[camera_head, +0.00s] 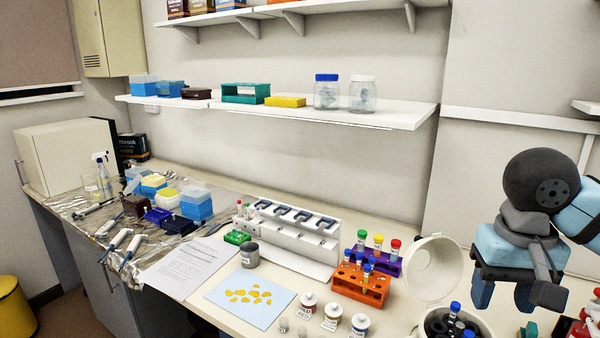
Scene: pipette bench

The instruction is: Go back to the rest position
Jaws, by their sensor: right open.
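My right gripper (503,296) hangs at the right side of the head view, fingers pointing down. Its two blue fingers are apart with nothing between them. It is above the right end of the bench, to the right of the open white round container (432,268). My left gripper is not in view.
An orange rack (360,285) and a purple rack (385,262) with capped tubes stand left of the white container. A white pipette stand (290,232) is behind a blue sheet (248,296). Several small bottles (331,318) stand at the front. A shelf (390,118) crosses the wall.

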